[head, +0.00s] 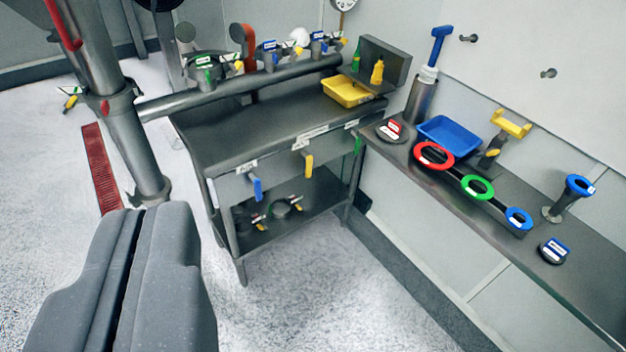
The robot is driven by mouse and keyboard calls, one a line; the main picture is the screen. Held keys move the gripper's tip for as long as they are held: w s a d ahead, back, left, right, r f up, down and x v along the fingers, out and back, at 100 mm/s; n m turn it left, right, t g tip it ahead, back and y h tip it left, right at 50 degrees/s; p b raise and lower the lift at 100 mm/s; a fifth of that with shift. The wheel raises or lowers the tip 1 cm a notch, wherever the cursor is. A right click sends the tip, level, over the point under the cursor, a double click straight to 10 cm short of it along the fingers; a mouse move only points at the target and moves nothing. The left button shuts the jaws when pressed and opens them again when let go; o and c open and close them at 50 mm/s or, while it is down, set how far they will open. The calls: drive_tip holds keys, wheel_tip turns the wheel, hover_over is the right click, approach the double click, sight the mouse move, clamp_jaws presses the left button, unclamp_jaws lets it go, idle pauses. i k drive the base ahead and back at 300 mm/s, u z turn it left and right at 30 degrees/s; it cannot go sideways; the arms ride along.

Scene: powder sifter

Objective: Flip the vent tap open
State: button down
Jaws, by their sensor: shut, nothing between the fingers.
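My gripper (140,212) fills the lower left of the head view, its two dark grey fingers shut together and empty. It is apart from the bench. Several taps show, and I cannot tell which is the vent tap. On the grey bench's front panel are a blue lever (257,188), a yellow lever (308,164) and a green lever (357,143), all hanging down. Small labels above them are too small to read. More valves with coloured handles sit along the pipe (240,82) behind, one with a red handle (246,42).
A steel post (130,140) stands left of the bench. A yellow tray (347,91) lies on the bench top (240,130). The right shelf (590,250) holds a blue tray (442,130) and red, green and blue rings. The floor before the bench is clear.

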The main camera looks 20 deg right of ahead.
sight(309, 158)
drive_tip(key=z, duration=0.05)
drive_tip(key=i, duration=1)
drive_tip(key=u, duration=0.05)
